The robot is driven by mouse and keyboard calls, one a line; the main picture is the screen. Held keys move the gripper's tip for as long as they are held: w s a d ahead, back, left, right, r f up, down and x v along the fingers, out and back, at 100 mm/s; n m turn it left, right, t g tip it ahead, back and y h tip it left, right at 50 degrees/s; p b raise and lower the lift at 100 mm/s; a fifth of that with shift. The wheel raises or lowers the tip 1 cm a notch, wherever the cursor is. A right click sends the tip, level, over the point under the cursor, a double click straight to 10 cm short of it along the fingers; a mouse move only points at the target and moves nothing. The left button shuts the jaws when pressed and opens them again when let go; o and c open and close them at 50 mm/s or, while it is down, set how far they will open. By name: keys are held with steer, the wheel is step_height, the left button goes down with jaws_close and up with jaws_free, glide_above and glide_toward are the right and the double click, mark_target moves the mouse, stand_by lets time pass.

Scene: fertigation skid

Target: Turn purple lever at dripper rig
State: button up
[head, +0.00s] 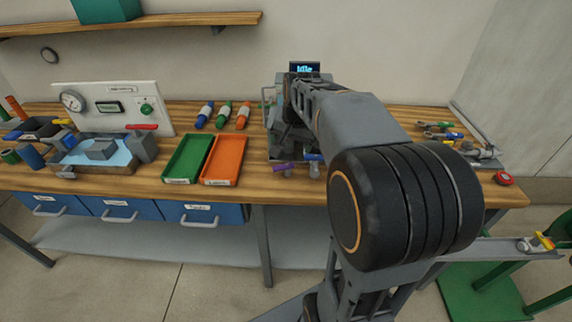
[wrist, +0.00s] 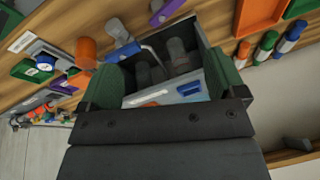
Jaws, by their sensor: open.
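The purple lever (head: 281,168) sits at the front edge of the dripper rig (head: 287,148), left of a blue lever (head: 314,156). In the wrist view, the purple lever (wrist: 166,13) shows at the top edge, and the blue lever (wrist: 122,53) shows lower and to its left. My gripper (wrist: 162,70) is open, with its green-padded fingers set wide apart over the rig. Grey cylinders of the rig (wrist: 178,55) show between the fingers. The purple lever lies beyond the fingertips, apart from them. In the head view my arm hides much of the rig and the gripper.
A green tray (head: 166,178) and an orange tray (head: 205,181) lie left of the rig. A small screen (head: 304,68) reads "Idle" behind the rig. An orange cylinder (wrist: 85,53) is near the left finger in the wrist view.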

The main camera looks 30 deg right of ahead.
mark_target(284, 166)
steer(key=w+f+n, duration=0.2)
steer(key=f, duration=0.2)
steer(key=w+f+n, duration=0.1)
steer(key=f+n, duration=0.1)
steer(key=f, duration=0.3)
steer(key=w+f+n, duration=0.2)
steer(key=f, duration=0.2)
steer(key=shift+w+d+f+n+t, duration=0.3)
steer(key=shift+w+d+f+t, duration=0.05)
steer(key=shift+f+t, duration=0.05)
steer(key=shift+c, duration=0.2)
